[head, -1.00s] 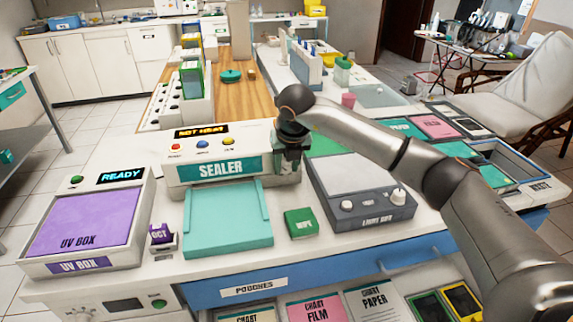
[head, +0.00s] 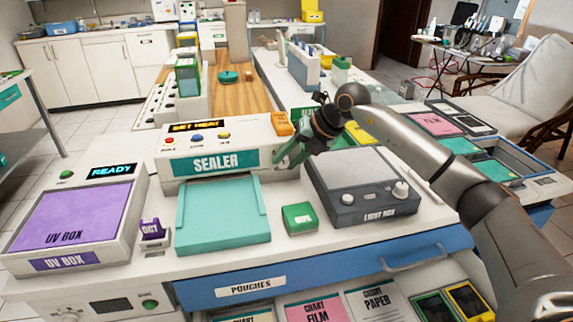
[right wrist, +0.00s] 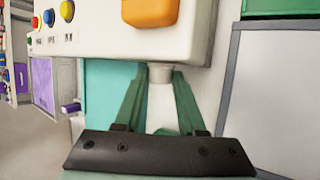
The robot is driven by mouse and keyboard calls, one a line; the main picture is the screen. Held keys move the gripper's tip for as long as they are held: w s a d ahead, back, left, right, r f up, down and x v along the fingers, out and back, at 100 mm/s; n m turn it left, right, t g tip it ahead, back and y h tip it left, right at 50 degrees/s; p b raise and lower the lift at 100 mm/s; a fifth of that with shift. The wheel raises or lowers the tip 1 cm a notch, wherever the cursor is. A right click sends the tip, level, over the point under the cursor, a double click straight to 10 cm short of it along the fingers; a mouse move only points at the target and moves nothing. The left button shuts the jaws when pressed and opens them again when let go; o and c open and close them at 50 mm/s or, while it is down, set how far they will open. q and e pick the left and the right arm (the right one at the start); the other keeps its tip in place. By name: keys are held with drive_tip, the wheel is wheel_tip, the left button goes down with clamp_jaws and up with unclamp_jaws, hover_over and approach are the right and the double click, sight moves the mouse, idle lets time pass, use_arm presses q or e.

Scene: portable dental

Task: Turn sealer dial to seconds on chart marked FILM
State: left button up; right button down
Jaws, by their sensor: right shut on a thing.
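The white sealer (head: 215,163) stands on the counter with a teal label, three coloured buttons and an amber display. My right gripper (head: 282,160) is at the sealer's right end, its green fingers reaching in from the right. In the right wrist view, the fingers are shut on the pale round dial (right wrist: 160,74), one on each side. The dial's markings cannot be read, and in the head view the fingers hide it. The pink card marked CHART FILM (head: 317,310) lies low in the front, its lower part cut off. My left gripper is out of view.
An orange block (head: 282,124) sits on the sealer's right end, above the fingers. The grey light box (head: 362,205) is close on the right. A green WIPE box (head: 299,218), teal tray (head: 222,228) and purple UV box (head: 75,215) are in front and left.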

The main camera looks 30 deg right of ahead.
drive_tip(key=shift+d+f+m+t+y+b, duration=0.1)
drive_tip(key=shift+d+m+t+y+b, duration=0.15)
drive_tip(key=shift+t+y+b, duration=0.65)
drive_tip(key=shift+g+y+p, duration=0.3)
drive_tip(key=shift+g, duration=0.1)
drive_tip(key=c, duration=0.5)
unclamp_jaws()
drive_tip(key=v, duration=1.2)
drive_tip(key=shift+s+r+p, duration=0.15)
drive_tip(key=shift+r+p, duration=0.05)
drive_tip(key=shift+p, duration=0.1)
drive_tip(key=shift+f, duration=0.1)
